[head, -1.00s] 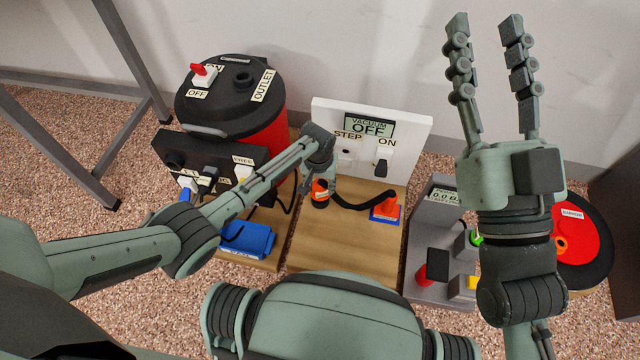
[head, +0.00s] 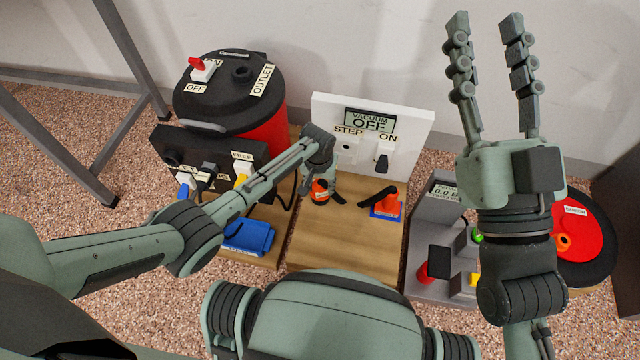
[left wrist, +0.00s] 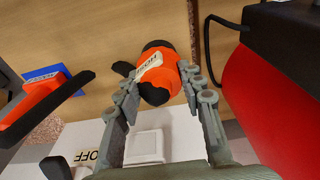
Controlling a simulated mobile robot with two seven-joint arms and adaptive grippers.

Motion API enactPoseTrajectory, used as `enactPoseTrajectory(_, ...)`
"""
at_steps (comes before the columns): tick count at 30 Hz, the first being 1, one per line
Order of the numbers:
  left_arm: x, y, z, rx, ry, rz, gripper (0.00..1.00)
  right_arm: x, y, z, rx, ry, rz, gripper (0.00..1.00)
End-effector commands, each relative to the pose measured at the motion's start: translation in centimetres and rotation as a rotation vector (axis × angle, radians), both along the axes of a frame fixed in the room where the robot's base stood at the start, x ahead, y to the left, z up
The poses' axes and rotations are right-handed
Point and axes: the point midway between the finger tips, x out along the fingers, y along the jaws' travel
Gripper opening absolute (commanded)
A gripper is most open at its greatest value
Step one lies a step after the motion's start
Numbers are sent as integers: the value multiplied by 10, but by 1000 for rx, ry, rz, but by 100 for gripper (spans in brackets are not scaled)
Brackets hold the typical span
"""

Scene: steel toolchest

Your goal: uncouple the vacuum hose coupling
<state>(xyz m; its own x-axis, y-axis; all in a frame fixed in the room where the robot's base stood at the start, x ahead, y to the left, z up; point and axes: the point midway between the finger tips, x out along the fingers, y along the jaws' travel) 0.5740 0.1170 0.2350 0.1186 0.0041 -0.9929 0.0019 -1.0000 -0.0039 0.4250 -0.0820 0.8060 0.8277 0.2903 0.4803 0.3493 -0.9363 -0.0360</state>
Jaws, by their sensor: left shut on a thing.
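The orange and black hose coupling piece (head: 321,191) is held over the wooden board by my left gripper (head: 319,172). In the left wrist view the fingers of that gripper (left wrist: 160,82) are shut on both sides of the orange, labelled body (left wrist: 168,78), with a short black end sticking out. The other piece is an orange block on a blue base (head: 387,207) with a black hose stub; it also shows in the left wrist view (left wrist: 35,105). A gap separates the two black ends. My right gripper (head: 486,25) is open, empty and raised, fingers pointing up.
Behind the board stands a white vacuum panel (head: 410,120), its display reading OFF. A red and black canister (head: 262,125) and a black switch box (head: 215,158) stand left. A grey gauge unit (head: 432,235) and red reel (head: 578,235) are right. The board's front is bare.

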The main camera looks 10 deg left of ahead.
Motion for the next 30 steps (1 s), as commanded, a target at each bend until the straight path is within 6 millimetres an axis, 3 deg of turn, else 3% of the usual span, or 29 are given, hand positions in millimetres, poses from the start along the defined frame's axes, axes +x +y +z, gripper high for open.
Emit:
enactPoseTrajectory(11,0,0,-10,0,1,0,1,0,0,-7,0,0,0,40)
enactPoseTrajectory(12,0,0,-10,0,0,0,41,0,0,-6,0,0,0,40)
enactPoseTrajectory(17,0,0,-9,0,0,0,60,0,0,-6,0,0,0,40)
enactPoseTrajectory(30,0,0,-1,-1,-2,-1,62,0,0,-6,0,0,0,40)
